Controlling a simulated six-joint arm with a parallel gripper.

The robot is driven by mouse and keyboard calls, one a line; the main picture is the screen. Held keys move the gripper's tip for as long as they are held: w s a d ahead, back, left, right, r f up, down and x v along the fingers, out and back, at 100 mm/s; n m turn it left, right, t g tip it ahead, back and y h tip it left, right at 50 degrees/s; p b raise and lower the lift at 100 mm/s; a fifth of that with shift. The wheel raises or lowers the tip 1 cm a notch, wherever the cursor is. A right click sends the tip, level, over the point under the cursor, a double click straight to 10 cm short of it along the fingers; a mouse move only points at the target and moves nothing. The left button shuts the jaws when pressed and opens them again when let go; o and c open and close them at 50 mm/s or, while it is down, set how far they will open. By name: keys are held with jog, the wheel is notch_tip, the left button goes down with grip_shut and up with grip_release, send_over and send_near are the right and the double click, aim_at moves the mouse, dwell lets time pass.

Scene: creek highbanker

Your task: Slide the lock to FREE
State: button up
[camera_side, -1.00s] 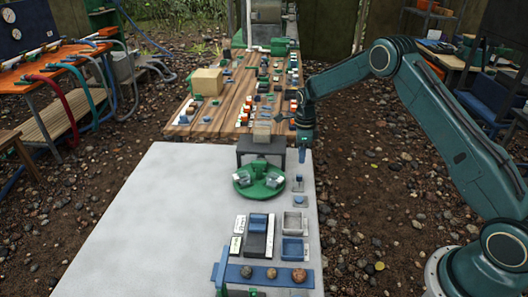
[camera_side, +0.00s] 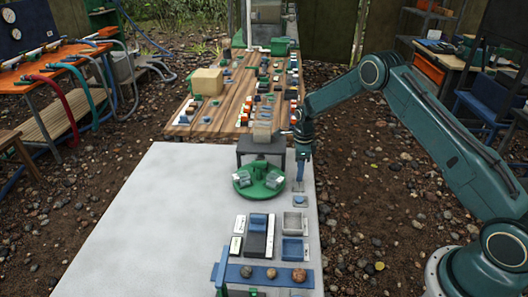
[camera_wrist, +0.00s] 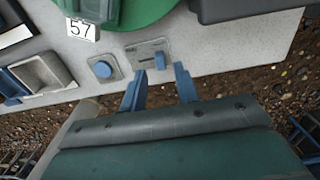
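The lock is a small grey plate (camera_wrist: 142,50) with a dark slot and an upright blue slider knob (camera_wrist: 159,61), seen in the wrist view. The knob stands toward the right end of the slot there; the plate's lettering is too small to read. In the side view the lock plate (camera_side: 298,187) lies at the right edge of the white table, partly hidden by my gripper. My gripper (camera_wrist: 159,87) is open and empty, its two blue fingers apart on the near side of the knob. In the side view my gripper (camera_side: 301,172) points down, just over the plate.
A blue round button (camera_wrist: 102,69) on a grey plate sits beside the lock. A green turntable (camera_side: 262,181) and a dark stand (camera_side: 262,150) are close by to the left. Trays (camera_side: 293,224) lie nearer the camera. The white table (camera_side: 150,220) is clear at left.

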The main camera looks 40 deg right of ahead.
jog(key=shift+f, duration=1.65)
grip_shut()
